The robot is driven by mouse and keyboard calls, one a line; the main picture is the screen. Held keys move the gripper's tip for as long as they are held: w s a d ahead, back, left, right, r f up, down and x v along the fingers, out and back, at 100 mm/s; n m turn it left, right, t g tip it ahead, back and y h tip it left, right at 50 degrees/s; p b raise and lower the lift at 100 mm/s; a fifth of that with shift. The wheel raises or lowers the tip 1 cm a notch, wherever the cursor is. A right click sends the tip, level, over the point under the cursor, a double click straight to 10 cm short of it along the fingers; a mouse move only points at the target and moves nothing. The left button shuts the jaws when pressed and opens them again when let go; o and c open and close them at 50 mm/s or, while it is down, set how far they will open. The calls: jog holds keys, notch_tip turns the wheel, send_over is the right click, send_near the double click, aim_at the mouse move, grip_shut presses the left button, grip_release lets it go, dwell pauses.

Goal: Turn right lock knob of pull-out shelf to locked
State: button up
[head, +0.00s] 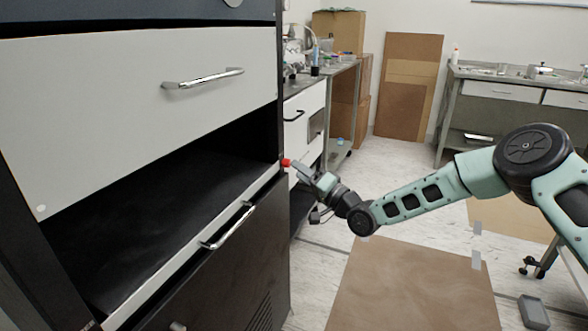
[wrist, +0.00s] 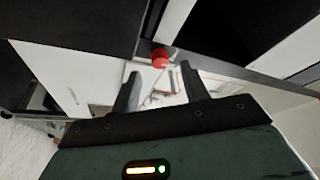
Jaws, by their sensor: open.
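The right lock knob (head: 286,162) is a small red knob at the right end of the pull-out shelf's front edge. In the wrist view the red knob (wrist: 160,57) lies just beyond the fingertips, between their lines. The pull-out shelf (head: 195,256) is a pale strip with a dark surface inside the cabinet opening. My gripper (head: 297,166) comes from the right and points at the knob. In the wrist view my gripper (wrist: 160,75) is open with two dark fingers spread and nothing between them. Whether a fingertip touches the knob cannot be told.
A white drawer front (head: 140,100) with a metal handle is above the shelf opening. A dark lower drawer with a handle (head: 228,226) is below. A side bench (head: 305,115) stands close behind my gripper. The floor with a brown board (head: 410,290) is open at the right.

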aim_at(286, 163)
jog(key=x, duration=0.3)
jog(key=shift+w+a, duration=0.1)
grip_shut()
